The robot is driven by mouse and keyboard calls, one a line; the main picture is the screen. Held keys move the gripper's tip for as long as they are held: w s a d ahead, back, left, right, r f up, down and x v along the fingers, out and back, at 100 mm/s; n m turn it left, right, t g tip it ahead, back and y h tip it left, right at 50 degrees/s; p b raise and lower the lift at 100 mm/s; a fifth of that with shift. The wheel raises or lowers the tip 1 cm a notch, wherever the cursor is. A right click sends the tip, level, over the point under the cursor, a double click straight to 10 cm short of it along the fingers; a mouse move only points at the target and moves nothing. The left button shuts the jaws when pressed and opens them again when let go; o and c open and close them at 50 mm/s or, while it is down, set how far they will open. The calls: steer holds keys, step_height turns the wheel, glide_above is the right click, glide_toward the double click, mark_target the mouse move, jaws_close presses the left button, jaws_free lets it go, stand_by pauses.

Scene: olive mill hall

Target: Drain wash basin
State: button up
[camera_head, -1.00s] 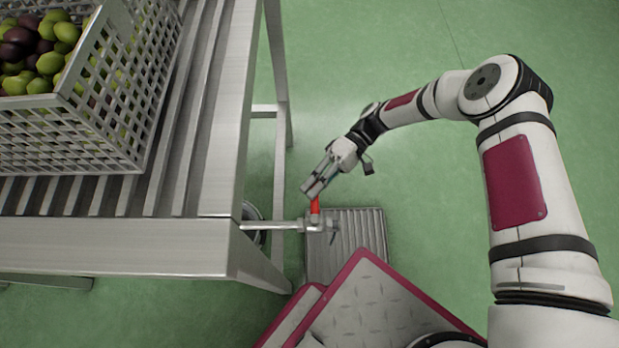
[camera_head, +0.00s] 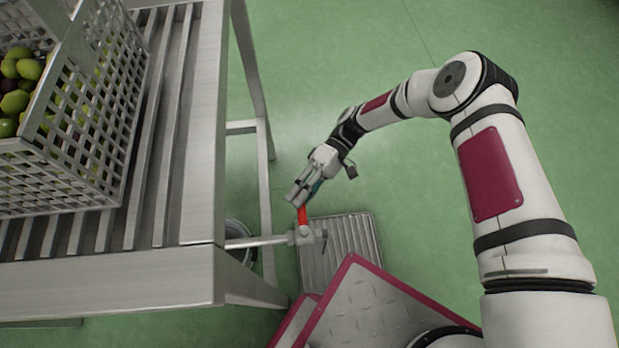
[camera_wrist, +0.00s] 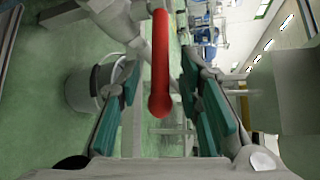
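A red lever handle (camera_head: 302,215) sits on a valve (camera_head: 305,235) at the end of a metal pipe (camera_head: 258,241) that comes out from the table's side. My gripper (camera_head: 297,196) is at the handle's free end. In the wrist view the red handle (camera_wrist: 161,65) lies between my two teal-padded fingers (camera_wrist: 160,115), with a gap showing on each side. The fingers are open and do not appear to touch it. I cannot make out a wash basin itself.
A slatted metal table (camera_head: 205,130) carries a crate (camera_head: 95,130) of olives. A ribbed floor drain grate (camera_head: 352,240) lies below the valve. A bucket (camera_wrist: 90,90) stands under the table's side. Table legs (camera_head: 262,90) stand close by; open green floor lies beyond.

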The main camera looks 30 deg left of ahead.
steer(key=v, duration=1.1)
steer(key=shift+w, duration=0.25)
